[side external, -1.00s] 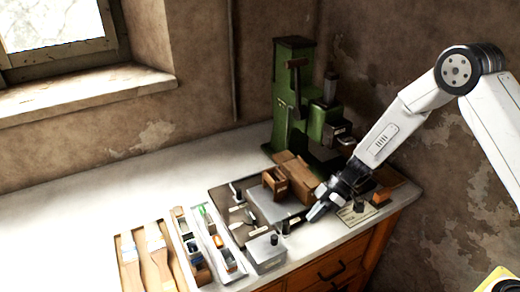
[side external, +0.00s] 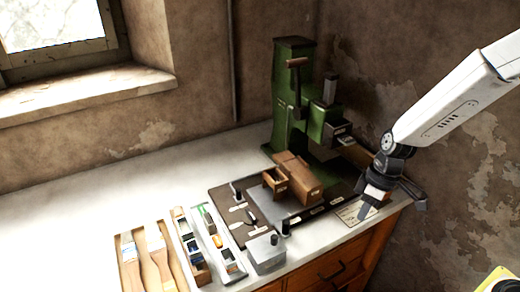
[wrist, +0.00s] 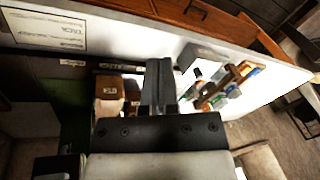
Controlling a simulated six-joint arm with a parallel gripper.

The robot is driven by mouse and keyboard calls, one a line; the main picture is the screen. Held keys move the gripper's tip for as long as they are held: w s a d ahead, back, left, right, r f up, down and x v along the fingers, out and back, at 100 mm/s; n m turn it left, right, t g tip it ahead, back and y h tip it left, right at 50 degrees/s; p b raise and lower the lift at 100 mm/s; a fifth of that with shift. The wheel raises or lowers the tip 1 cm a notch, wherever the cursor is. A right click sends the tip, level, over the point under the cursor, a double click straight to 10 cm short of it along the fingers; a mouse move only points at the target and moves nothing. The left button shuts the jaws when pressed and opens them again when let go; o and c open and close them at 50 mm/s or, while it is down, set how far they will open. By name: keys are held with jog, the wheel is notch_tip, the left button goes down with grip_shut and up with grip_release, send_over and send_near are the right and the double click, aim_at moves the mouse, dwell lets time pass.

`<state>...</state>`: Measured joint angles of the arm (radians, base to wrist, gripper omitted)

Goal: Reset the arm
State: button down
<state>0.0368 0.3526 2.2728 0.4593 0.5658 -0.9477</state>
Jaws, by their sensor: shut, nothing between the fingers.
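My gripper (side external: 368,209) is shut and empty, raised above the front right corner of the bench, over a paper card (side external: 350,214). In the wrist view its dark fingers (wrist: 160,85) are together with nothing between them. The green press (side external: 292,95) stands upright at the back of the bench, apart from my gripper. A brown wooden block (side external: 303,180) and a small open wooden box (side external: 275,181) sit on the dark board to the left of my gripper. Part of the press's right side and the bench corner are hidden behind my arm.
A grey lidded box (side external: 265,253) with a black knob stands at the bench front. Left of it lie a tray of small tools (side external: 222,245) and brushes (side external: 155,255). The left of the benchtop (side external: 80,205) is clear. A wall (side external: 450,195) stands behind my arm.

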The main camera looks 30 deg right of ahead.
jog(key=s+d+r+m+t+h, duration=0.2)
jog(key=s+d+r+m, duration=0.1)
jog(key=s+r+m, duration=0.1)
jog(key=shift+s+r+m+t+h, duration=0.15)
jog(key=shift+s+m+t+h, duration=0.3)
jog(key=shift+m, duration=0.55)
dwell(0.6)
